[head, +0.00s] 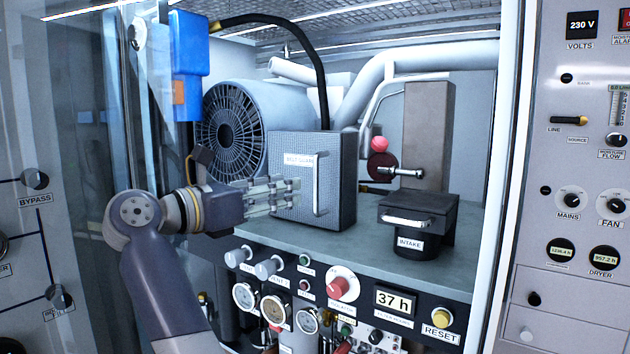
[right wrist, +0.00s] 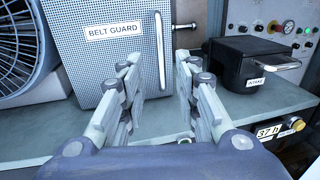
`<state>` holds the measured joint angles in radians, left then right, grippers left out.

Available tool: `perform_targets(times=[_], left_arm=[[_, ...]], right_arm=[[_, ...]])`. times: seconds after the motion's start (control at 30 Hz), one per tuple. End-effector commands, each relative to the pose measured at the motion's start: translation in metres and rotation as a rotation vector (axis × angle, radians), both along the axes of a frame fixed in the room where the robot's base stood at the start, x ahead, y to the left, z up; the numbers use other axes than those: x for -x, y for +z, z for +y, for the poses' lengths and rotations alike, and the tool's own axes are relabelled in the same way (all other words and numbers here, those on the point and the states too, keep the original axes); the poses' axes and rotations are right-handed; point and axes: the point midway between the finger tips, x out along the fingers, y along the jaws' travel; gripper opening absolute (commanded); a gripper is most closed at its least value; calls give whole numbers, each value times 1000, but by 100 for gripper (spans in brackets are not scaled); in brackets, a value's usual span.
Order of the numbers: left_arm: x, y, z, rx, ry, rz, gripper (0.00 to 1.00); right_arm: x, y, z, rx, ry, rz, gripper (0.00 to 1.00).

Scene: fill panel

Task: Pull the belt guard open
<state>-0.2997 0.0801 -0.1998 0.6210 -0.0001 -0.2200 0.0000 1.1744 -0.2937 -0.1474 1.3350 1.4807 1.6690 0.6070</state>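The belt guard (head: 290,185) is a grey perforated box with a label, standing on the shelf in front of the motor. It also shows in the right wrist view (right wrist: 100,55). Its upright metal bar handle (head: 317,185) is on the front face, toward its right edge. My right gripper (head: 285,192) is in front of the guard, its fingertips just left of the handle in the head view. In the right wrist view the fingers are apart and empty, with the handle (right wrist: 161,50) showing between and beyond them. Contact with the handle is not visible. My left gripper is not in view.
The black intake box (head: 415,215) with its own handle stands to the right on the shelf (head: 360,250). A finned motor (head: 240,125) is behind left. A control panel (head: 360,300) with knobs and gauges lies below. The cabinet's right frame (head: 508,180) bounds the opening.

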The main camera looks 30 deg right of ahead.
Motion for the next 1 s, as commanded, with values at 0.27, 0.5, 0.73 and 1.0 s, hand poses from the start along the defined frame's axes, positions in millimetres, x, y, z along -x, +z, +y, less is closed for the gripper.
perform_targets(times=[0.27, 0.5, 0.73, 1.0], left_arm=[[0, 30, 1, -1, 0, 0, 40], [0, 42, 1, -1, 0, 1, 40], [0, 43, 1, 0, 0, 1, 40], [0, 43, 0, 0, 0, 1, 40]], right_arm=[[-10, 5, -54, 5, -4, 2, 30], [-16, 3, -84, 4, -2, 1, 30], [-17, 1, -89, 3, 0, -1, 30], [-17, 1, -89, 4, 0, -1, 2]])
